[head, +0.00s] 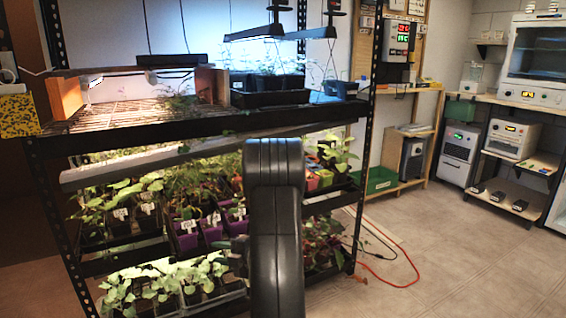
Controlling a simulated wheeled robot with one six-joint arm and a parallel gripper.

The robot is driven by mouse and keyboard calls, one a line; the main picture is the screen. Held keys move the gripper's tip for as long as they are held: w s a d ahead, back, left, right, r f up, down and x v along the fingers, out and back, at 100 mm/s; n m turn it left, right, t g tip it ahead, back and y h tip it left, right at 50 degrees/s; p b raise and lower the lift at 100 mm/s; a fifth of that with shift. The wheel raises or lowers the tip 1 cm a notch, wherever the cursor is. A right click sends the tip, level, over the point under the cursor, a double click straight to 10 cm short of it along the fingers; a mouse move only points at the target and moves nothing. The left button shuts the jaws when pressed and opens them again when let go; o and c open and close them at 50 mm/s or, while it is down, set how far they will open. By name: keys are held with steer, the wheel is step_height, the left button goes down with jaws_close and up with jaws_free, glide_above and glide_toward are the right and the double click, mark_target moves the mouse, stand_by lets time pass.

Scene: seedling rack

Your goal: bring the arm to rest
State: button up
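My arm rises in the middle foreground of the head view as a thick dark link, in front of the seedling rack. My gripper itself does not show, so its fingers and anything in them are hidden or out of view. The seedling rack (200,132) is a black metal frame with lit shelves. The arm link covers part of its middle and lower shelves. I cannot tell how far the link is from the rack.
Potted seedlings (120,200) fill the middle shelf, and more plants (170,285) stand on the lowest one. An orange cable (405,270) lies on the floor right of the rack. The right floor is mostly clear.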

mark_target(202, 249)
steer(key=b+x, duration=0.1)
steer(key=x, duration=0.3)
steer(key=shift+a+f, duration=0.1)
steer(key=shift+a, duration=0.05)
steer(key=shift+x, duration=0.75)
steer(key=shift+r, duration=0.2)
